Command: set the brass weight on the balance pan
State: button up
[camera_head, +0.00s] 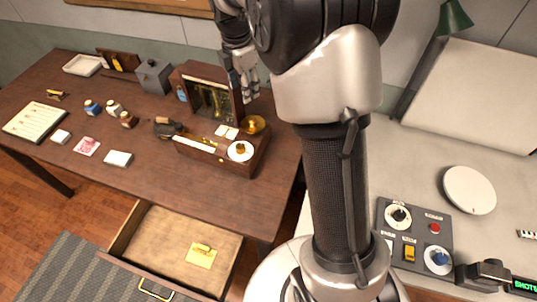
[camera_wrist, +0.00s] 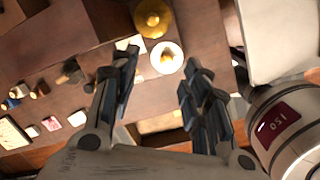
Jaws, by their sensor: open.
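A small brass piece, which looks like the brass weight (camera_head: 241,148), rests on a round white dish at the front right of the open wooden balance box (camera_head: 214,155). It also shows in the wrist view (camera_wrist: 166,58), on the white dish (camera_wrist: 158,68). A gold balance pan (camera_head: 254,124) lies just behind the dish; it shows at the top of the wrist view (camera_wrist: 153,29). I cannot tell whether its raised centre is a separate thing. My gripper (camera_head: 247,94) is open and empty, above the box. In the wrist view its fingers (camera_wrist: 161,60) stand either side of the dish, apart from it.
The box's upright lid (camera_head: 211,98) stands beside my gripper. A grey metal box (camera_head: 154,77), small jars (camera_head: 113,106) and papers (camera_head: 35,121) occupy the desk's left. An open drawer (camera_head: 160,232) with a yellow note (camera_head: 201,257) juts from the front.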

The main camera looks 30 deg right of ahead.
jog(key=s+a+r+m+t, duration=0.1)
jog(key=s+a+r+m, duration=0.15)
jog(key=s+r, duration=0.2)
jog(key=s+a+r+m, duration=0.1)
jog(key=s+r+m, duration=0.25)
jog(key=s, duration=0.25)
jog(key=s+a+m+t, duration=0.1)
jog(key=s+a+m, duration=0.1)
jog(key=s+m, duration=0.5)
jog(key=s+a+m+t+y, duration=0.1)
jog(key=s+m, duration=0.5)
jog(key=s, duration=0.8)
jog(key=shift+s+a+f+m, duration=0.15)
jog(key=shift+a+f+m, duration=0.2)
jog(key=shift+a, duration=0.45)
